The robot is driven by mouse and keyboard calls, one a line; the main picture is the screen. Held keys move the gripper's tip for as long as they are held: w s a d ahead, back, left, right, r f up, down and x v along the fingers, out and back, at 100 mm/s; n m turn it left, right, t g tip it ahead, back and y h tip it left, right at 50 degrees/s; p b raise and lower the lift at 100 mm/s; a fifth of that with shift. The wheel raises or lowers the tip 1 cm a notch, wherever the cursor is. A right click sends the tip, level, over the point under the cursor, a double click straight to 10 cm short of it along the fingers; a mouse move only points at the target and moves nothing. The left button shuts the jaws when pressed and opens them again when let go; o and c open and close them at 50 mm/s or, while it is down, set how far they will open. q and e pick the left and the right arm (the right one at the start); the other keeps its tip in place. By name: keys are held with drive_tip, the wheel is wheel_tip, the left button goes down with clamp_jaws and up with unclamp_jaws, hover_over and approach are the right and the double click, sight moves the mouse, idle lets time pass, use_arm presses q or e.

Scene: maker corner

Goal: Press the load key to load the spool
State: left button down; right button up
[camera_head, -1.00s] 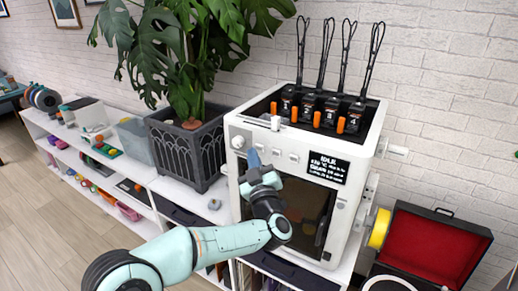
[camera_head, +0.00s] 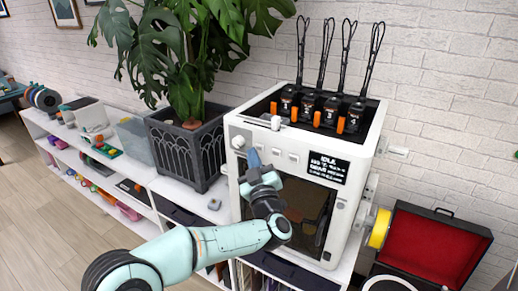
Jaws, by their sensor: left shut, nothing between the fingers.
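The white printer (camera_head: 352,215) stands on the shelf, with a row of pale keys (camera_head: 292,158) on its upper front and a round knob (camera_head: 238,142) at their left. Its dark screen (camera_head: 328,168) shows a top line that appears to read IDLE; the rest is too small to read. A yellow spool (camera_head: 379,229) sits at the printer's right side. My left gripper (camera_head: 254,158) is shut and empty, its blue fingertips pointing up at the key row, close to the leftmost key. I cannot tell whether they touch it. My right gripper is not in view.
Several numbered black units (camera_head: 309,108) with orange tabs stand on top of the printer. A potted plant (camera_head: 186,150) stands left of it. An open red-lined case (camera_head: 432,245) lies at the right. The floor (camera_head: 60,235) at left is clear.

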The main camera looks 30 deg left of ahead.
use_arm(q)
drive_tip(key=shift+w, duration=0.15)
idle(0.3)
drive_tip(key=shift+w, duration=0.3)
drive_tip(key=shift+w, duration=0.3)
idle(0.6)
drive_tip(key=shift+s+b, duration=0.6)
drive_tip(key=shift+s, duration=0.2)
